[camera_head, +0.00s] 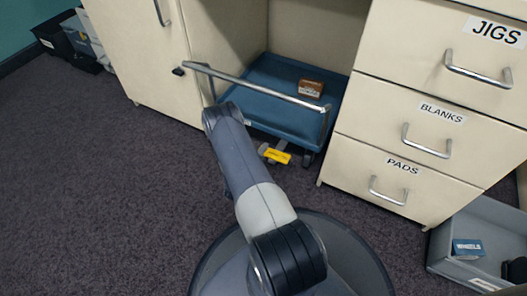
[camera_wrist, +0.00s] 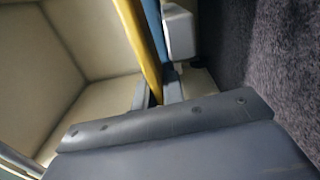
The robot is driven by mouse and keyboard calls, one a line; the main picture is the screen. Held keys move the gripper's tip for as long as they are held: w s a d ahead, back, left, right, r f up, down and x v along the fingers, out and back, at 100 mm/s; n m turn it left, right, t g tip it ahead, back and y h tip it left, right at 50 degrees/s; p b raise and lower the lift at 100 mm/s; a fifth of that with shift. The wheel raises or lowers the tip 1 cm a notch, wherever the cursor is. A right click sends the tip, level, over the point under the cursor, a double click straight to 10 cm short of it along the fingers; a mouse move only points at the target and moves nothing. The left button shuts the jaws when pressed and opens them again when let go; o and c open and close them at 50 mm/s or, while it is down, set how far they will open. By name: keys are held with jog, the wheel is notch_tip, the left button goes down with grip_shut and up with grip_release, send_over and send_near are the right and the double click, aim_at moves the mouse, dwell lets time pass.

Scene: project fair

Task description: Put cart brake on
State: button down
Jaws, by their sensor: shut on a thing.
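The blue cart (camera_head: 262,85) stands in the bay under the cream bench, its grey push handle (camera_head: 255,84) towards me. The yellow brake pedal (camera_head: 277,155) sits low at the cart's front edge, just above the carpet. In the wrist view a long yellow strip (camera_wrist: 138,40), which looks like the pedal close up, runs down into my gripper (camera_wrist: 157,96). The jaws are shut on it; their tips are partly hidden behind the dark gripper body. In the head view my arm comes from below and hides most of the gripper. The pedal's exact tilt is hard to tell.
A small brown box (camera_head: 311,88) lies in the cart. Drawers labelled JIGS, BLANKS and PADS (camera_head: 385,190) stand right of the bay. A grey bin (camera_head: 450,249) with a blue WHEELS box (camera_head: 467,248) is at lower right. Open carpet (camera_head: 100,180) lies left.

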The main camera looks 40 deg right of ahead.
jog(key=shift+s+r+m, duration=0.1)
jog(key=shift+r+m, duration=0.45)
jog(key=shift+m, duration=0.75)
jog(key=c, duration=1.5)
grip_release()
jog(key=p+v, duration=0.3)
jog(key=v, duration=0.7)
jog(key=shift+s+a, duration=0.15)
jog(key=shift+a, duration=0.25)
